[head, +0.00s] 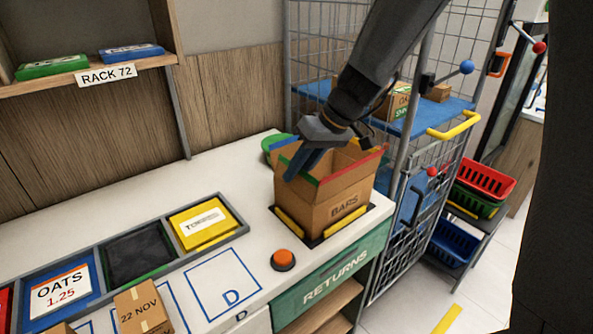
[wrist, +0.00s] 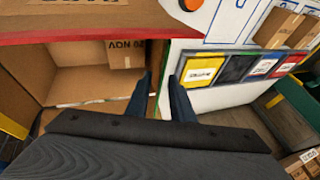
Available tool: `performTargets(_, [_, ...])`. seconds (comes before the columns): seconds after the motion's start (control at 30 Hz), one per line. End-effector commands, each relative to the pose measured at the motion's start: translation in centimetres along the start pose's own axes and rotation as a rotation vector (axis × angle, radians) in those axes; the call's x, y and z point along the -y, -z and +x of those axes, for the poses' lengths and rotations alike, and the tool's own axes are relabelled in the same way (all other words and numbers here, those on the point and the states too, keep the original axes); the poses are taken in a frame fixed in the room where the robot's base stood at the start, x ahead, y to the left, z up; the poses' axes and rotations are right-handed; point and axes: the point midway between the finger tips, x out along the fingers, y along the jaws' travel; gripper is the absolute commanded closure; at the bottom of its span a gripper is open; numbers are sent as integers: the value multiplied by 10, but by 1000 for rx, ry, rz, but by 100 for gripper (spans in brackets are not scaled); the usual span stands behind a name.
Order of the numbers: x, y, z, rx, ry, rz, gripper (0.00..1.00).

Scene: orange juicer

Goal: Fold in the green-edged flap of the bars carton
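The bars carton (head: 335,212) is a brown open-topped box on the counter's right end. Its flaps stand up. A red-edged flap (head: 352,168) faces the front and a green-edged flap (head: 304,178) is at the left, partly behind my fingers. A bit of yellow edge shows at the back. My gripper (head: 290,165) is over the carton's left side with its fingers apart. In the wrist view the two fingers (wrist: 160,76) are apart, near a carton wall; whether they touch a flap is unclear. A small labelled box (wrist: 125,54) shows inside the carton.
The carton sits in a dark tray with yellow bars (head: 347,223). An orange button (head: 283,260) is in front. Product bins (head: 205,223) line the left counter. A wire cage (head: 412,165) stands behind at right. Bare counter lies left of the carton.

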Motion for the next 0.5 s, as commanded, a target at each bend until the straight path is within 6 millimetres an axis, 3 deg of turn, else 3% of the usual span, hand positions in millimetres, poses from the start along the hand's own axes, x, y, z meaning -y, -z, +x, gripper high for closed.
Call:
performTargets(0.4, [0,0,10,0,0,0,79])
performTargets(0.5, [0,0,10,0,0,0,94])
